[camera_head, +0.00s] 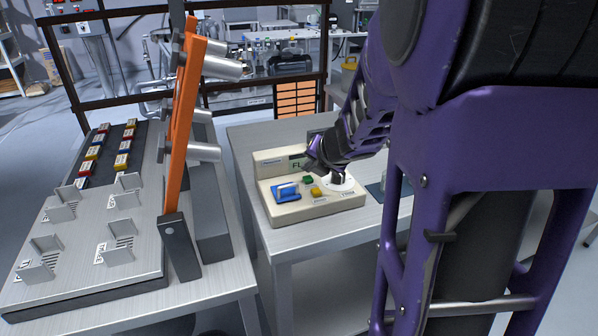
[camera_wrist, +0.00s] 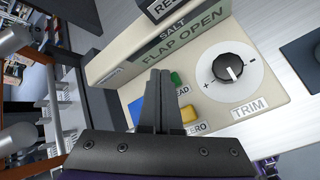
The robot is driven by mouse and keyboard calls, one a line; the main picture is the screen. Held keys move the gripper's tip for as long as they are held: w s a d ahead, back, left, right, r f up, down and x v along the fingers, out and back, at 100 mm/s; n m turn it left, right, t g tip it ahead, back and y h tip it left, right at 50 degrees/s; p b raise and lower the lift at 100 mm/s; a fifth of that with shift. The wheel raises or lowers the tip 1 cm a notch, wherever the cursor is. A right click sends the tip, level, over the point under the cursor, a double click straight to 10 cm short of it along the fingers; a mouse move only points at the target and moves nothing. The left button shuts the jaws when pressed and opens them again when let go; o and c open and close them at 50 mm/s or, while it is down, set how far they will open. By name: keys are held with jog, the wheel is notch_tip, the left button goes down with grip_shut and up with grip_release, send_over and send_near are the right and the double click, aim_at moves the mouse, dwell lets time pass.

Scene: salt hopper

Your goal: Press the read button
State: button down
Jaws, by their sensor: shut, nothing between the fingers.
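The cream instrument (camera_head: 295,211) sits on the metal table. The green button (camera_head: 307,180) is on its top, behind the yellow button (camera_head: 316,191). In the wrist view the green button (camera_wrist: 176,78) has a partly hidden label ending in "EAD", and the yellow button (camera_wrist: 188,114) a label ending in "ERO". My gripper (camera_wrist: 160,72) is shut and empty, its fingertips just left of the green button in that view. In the head view my gripper (camera_head: 311,163) hangs over the instrument. I cannot tell whether it touches. The display (camera_wrist: 180,35) reads "SALT FLAP OPEN".
A black "TRIM" knob (camera_wrist: 228,68) is right of the buttons. A blue part (camera_head: 286,191) with a light piece on it is left of them. An orange upright panel (camera_head: 184,110) and a metal bench (camera_head: 90,250) with brackets and small coloured blocks stand to the left.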

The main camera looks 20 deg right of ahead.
dwell(0.7)
jog(key=shift+f+b, duration=0.35)
jog(key=shift+f, duration=0.1)
jog(key=shift+f+b, duration=0.5)
jog(key=shift+f, duration=0.05)
dwell(0.6)
jog(key=shift+r, duration=0.1)
jog(key=shift+r+p, duration=0.9)
jog(key=shift+p, duration=0.15)
notch_tip(320, 180, up, 5)
jog(key=p, duration=0.5)
dwell(0.5)
